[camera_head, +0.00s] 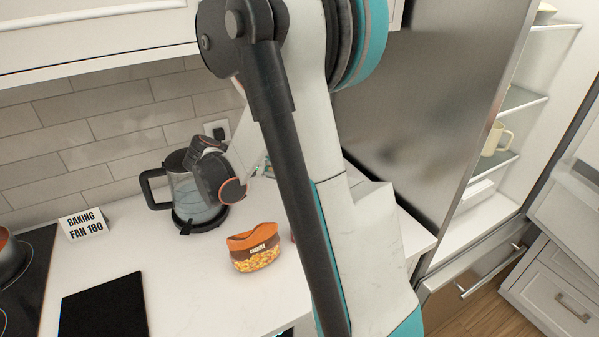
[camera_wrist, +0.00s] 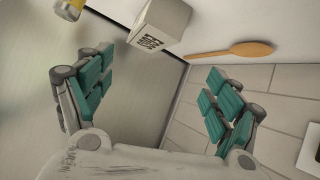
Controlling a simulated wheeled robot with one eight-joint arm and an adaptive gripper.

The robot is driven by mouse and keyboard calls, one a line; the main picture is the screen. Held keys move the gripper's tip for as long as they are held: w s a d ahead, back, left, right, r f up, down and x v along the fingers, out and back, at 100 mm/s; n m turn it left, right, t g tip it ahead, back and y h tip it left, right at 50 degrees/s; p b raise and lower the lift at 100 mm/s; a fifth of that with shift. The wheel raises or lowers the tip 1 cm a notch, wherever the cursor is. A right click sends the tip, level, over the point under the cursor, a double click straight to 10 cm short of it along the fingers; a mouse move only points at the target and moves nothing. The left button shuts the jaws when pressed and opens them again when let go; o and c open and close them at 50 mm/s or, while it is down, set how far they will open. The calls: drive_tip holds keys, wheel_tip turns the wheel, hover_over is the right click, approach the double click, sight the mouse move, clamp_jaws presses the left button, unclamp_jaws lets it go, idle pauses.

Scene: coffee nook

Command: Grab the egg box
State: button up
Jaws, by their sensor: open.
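A pale box (camera_wrist: 160,22) with dark print stands on the white counter at the top of the wrist view. It may be the egg box, but the print is too small to read. My gripper (camera_wrist: 158,72) is open and empty, with its two teal-padded fingers spread wide. The box is ahead of the gap between the fingers, apart from both. In the head view my arm covers the counter's right part, and I cannot make out the box or my fingers there.
A wooden spoon (camera_wrist: 235,50) lies by the tiled wall, near the box. A yellowish item (camera_wrist: 68,8) is at the top left. A kettle (camera_head: 196,195), a snack bag (camera_head: 254,248) and a sign (camera_head: 84,225) stand on the counter (camera_head: 200,275). A steel fridge panel (camera_head: 430,90) bounds the right.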

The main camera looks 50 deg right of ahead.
drive_tip(key=d+f+m+b, duration=0.1)
drive_tip(key=d+f, duration=0.2)
drive_tip(key=d, duration=0.2)
drive_tip(key=s+d+f+m+g+h+b, duration=0.1)
drive_tip(key=d+f, duration=0.2)
drive_tip(key=d, duration=0.3)
drive_tip(key=s+d+f+m+g+h+b, duration=0.1)
drive_tip(key=d+f+m, duration=0.1)
drive_tip(key=d, duration=0.4)
drive_tip(key=shift+s+f, duration=0.25)
drive_tip(key=shift+f, duration=0.3)
drive_tip(key=shift+a, duration=0.1)
drive_tip(key=c, duration=1.4)
